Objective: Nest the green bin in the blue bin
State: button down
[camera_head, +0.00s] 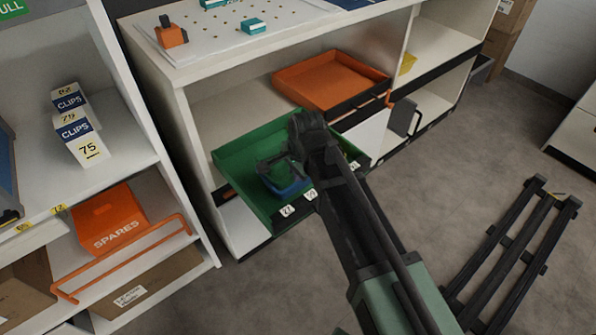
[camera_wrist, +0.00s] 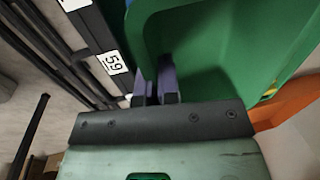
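My arm hides part of the blue bin. My gripper (camera_head: 268,163) is just above or at the blue bin. In the wrist view, the two purplish fingers of my gripper (camera_wrist: 154,83) stand close together with a narrow gap. A large green surface (camera_wrist: 215,45) fills the view beyond them.
An orange tray (camera_head: 330,80) stands pulled out behind the green one. A shelf with cartons (camera_head: 84,140) and an orange SPARES bin (camera_head: 110,215) is at left. A black rail frame (camera_head: 510,250) lies on the floor at right; floor around it is clear.

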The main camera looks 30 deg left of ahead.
jog(key=shift+f+b, duration=0.4)
jog(key=shift+f, duration=0.1)
jog(key=c, duration=1.3)
grip_release()
jog(key=shift+r, duration=0.1)
